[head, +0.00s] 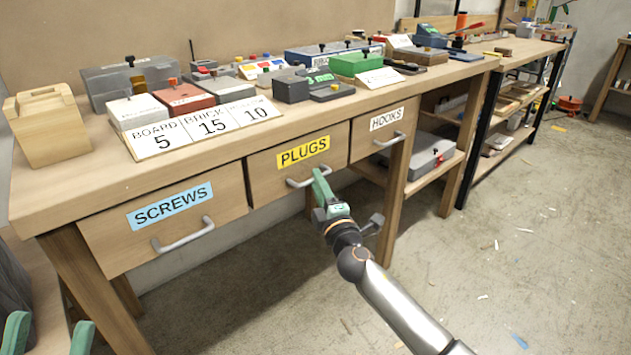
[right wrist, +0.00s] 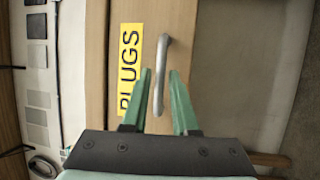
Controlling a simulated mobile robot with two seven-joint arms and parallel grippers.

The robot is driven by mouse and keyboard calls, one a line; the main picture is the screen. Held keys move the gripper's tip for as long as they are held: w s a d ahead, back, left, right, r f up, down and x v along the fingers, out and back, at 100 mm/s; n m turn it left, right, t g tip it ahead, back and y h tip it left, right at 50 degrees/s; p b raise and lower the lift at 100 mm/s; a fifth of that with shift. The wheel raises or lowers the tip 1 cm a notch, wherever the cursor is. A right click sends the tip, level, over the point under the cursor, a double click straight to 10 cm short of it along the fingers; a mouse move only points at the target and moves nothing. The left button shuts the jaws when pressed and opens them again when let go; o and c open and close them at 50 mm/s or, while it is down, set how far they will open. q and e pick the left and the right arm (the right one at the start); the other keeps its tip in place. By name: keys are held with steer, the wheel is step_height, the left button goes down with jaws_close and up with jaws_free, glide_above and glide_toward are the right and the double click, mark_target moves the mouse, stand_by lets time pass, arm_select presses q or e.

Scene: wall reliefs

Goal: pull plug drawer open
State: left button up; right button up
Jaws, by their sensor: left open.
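The plug drawer (head: 268,177) is the middle drawer under the workbench, with a yellow PLUGS label (head: 303,152). Its front looks in line with the drawers beside it. Its grey bar handle (head: 296,184) also shows upright in the right wrist view (right wrist: 163,55). My right gripper (head: 318,178) is at this handle. In the right wrist view its green fingers (right wrist: 160,75) are apart, with the lower part of the handle between them and gaps showing on both sides. My left gripper (head: 48,330) is open and empty at the bottom left, away from the drawers.
The SCREWS drawer (head: 165,222) is to the left and the HOOKS drawer (head: 384,130) to the right. Boxes and number cards (head: 205,127) stand on the bench top. A bench leg (head: 394,190) is right of the plug drawer. The floor (head: 500,240) in front is mostly clear, with small scraps.

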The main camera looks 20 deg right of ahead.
steer(key=shift+x, duration=0.9)
jaws_close()
steer(key=shift+a, duration=0.1)
stand_by(0.8)
